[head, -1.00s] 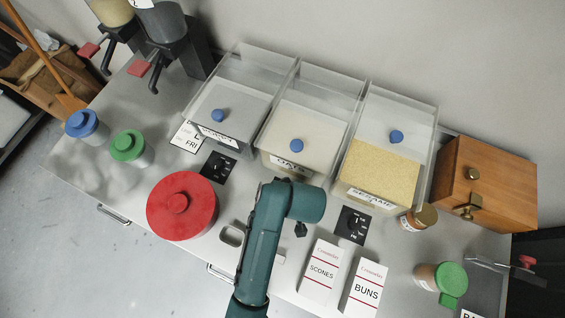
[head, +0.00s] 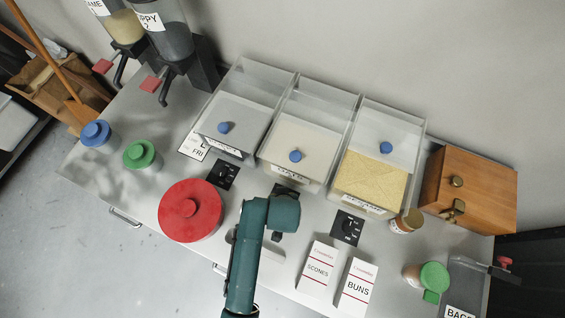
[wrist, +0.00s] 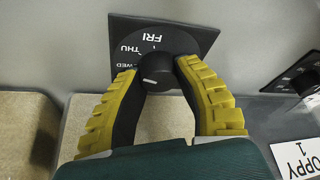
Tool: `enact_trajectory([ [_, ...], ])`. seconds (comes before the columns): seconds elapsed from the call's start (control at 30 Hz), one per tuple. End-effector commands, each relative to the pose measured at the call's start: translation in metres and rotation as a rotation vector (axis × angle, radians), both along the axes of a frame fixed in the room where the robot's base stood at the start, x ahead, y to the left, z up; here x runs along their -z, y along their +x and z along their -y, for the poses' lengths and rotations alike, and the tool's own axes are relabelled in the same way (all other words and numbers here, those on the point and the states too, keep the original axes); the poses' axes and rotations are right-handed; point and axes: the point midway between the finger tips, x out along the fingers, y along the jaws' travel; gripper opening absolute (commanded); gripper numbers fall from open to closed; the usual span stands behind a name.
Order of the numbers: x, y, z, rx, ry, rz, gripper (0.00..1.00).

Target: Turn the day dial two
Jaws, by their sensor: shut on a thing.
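The day dial (wrist: 155,70) is a round black knob with a short white mark, on a dark square plate (wrist: 199,32) printed with WED, THU and FRI. My gripper (wrist: 160,78) has yellow ribbed fingers on either side of the knob and is shut on it. The knob hides part of the lettering. In the head view a dark plate (head: 288,189) shows partly behind my arm below the middle bin; the fingers are hidden there.
Other dials stand left (head: 222,175) and right (head: 347,228). Clear bins (head: 322,192) line the back. A red-lidded pot (head: 190,211), a scones box (head: 318,270) and a buns box (head: 357,288) flank my arm. A POPPY card (wrist: 303,160) shows in the wrist view.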

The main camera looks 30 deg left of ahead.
Motion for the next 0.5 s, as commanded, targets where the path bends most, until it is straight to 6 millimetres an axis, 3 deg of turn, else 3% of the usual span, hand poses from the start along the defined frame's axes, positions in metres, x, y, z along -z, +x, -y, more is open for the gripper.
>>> enact_trajectory([
  [0.5,0.0023,-0.0023,-0.0001,0.485,-0.005,-0.007,0.0],
])
